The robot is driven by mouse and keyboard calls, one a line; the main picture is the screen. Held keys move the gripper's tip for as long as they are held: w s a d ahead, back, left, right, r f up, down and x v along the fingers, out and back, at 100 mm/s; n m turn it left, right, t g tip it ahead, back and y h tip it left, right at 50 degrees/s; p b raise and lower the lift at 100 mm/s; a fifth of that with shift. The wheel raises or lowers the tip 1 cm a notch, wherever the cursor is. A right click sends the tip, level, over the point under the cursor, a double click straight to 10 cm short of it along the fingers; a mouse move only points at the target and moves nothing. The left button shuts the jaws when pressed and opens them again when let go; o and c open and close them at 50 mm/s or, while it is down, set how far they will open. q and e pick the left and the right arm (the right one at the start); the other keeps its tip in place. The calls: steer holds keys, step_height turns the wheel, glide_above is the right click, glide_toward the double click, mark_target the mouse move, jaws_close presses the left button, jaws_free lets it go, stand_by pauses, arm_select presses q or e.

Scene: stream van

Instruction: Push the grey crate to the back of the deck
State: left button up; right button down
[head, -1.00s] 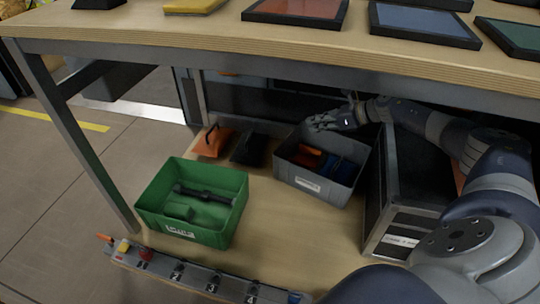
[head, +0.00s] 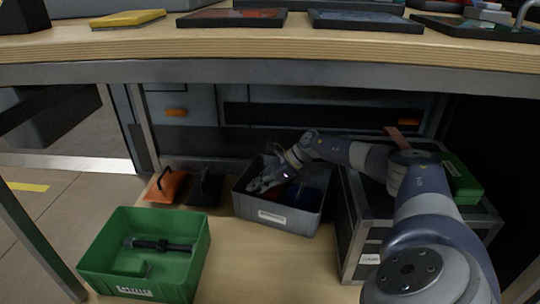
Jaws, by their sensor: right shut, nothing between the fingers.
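The grey crate (head: 275,217) stands on the wooden deck (head: 258,265) under the table, towards the back. My left gripper is not in view.
A green crate (head: 192,268) with dark items stands front left. Orange (head: 168,186) and black (head: 206,188) handled objects lie left of the grey crate. A black case (head: 352,240) stands close on its right, with a green box (head: 462,180) on top. The tabletop (head: 240,42) hangs above.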

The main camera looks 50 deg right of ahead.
mark_target(237, 187)
steer(key=shift+w+a+r+b, duration=0.15)
steer(key=shift+w+a+b, duration=0.35)
steer(key=shift+w+a, duration=0.4)
steer(key=shift+w, duration=0.1)
steer(key=shift+w+a+r+p, duration=0.15)
steer(key=shift+w+a+p, duration=0.85)
steer(key=shift+w, duration=0.25)
